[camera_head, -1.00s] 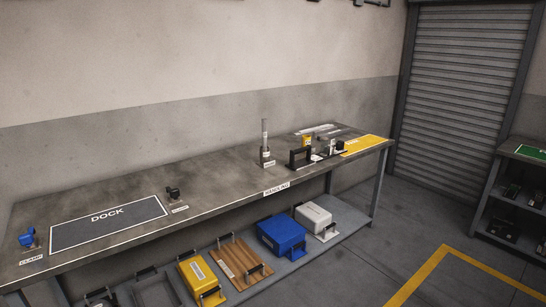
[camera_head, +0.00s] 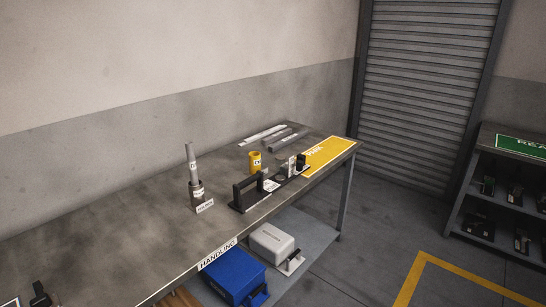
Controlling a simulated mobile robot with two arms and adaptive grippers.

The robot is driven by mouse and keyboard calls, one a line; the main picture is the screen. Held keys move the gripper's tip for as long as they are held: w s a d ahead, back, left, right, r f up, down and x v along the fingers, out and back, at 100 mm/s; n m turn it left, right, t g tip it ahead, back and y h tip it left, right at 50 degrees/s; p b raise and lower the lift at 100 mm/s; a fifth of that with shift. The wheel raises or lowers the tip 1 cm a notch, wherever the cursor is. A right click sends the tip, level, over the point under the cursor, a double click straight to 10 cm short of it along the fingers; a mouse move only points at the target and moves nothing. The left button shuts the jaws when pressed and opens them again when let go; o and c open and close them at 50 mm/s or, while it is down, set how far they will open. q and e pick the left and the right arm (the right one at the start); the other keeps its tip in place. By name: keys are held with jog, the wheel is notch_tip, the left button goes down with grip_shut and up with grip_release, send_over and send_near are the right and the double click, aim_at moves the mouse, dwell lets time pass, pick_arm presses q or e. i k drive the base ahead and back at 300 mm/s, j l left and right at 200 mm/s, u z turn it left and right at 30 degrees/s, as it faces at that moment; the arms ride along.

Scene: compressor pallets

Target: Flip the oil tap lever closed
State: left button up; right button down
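I cannot make out an oil tap or its lever in the head view. A yellow cylindrical container (camera_head: 255,162) with a small label stands upright on the workbench (camera_head: 130,225). In front of it is a black handle-shaped frame (camera_head: 248,188). A grey upright cylinder in a dark holder (camera_head: 196,190) stands to the left, with a small label at its foot. Neither of my grippers is in view.
A yellow marked area (camera_head: 330,153) covers the bench's right end. A blue case (camera_head: 236,274) and a white case (camera_head: 273,242) sit on the lower shelf. A dark shelf unit (camera_head: 470,200) with a green sign stands right. Open floor lies between.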

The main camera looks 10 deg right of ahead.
aim_at(299, 164)
jog(key=i+l+u, duration=0.25)
jog(key=i, duration=0.25)
jog(key=i+l+u, duration=0.25)
jog(key=i+l, duration=0.1)
jog(key=i, duration=0.1)
